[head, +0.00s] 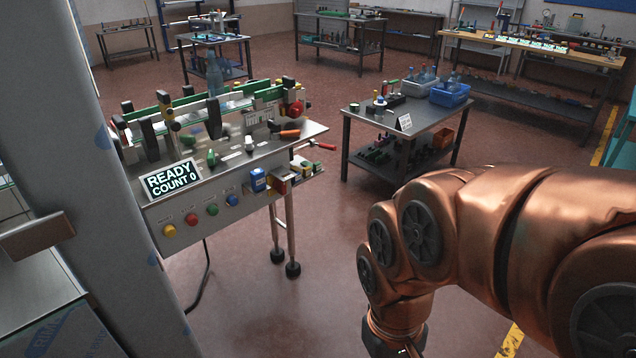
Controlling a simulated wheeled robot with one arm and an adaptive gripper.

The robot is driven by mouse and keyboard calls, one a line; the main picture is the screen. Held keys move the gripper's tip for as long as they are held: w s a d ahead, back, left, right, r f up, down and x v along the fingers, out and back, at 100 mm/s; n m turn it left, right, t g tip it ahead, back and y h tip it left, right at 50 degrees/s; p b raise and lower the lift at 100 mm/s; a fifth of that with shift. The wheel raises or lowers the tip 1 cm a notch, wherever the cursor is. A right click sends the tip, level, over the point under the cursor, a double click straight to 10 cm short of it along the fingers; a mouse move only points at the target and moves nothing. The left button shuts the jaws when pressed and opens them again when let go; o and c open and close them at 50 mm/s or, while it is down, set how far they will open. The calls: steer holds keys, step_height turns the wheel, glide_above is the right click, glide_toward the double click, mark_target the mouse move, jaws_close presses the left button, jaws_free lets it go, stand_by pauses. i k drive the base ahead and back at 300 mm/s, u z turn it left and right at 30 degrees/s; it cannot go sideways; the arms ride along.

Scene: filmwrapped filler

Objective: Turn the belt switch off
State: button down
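At the panel's right end are a blue box-shaped control (258,180) and a red and yellow one (280,186). The labels are too small to read, so I cannot tell which is the belt switch or its position. My copper arm fills the lower right, apart from the machine. My gripper is below the picture edge.
A display (171,181) on the machine reads "READY COUNT 0". A grey post (85,160) stands close on the left. The floor (315,270) between machine and arm is clear.

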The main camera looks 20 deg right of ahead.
mark_target(281, 188)
steer(key=z, duration=0.75)
steer(key=k, duration=0.6)
steer(key=u, duration=1.2)
steer(key=i, duration=0.5)
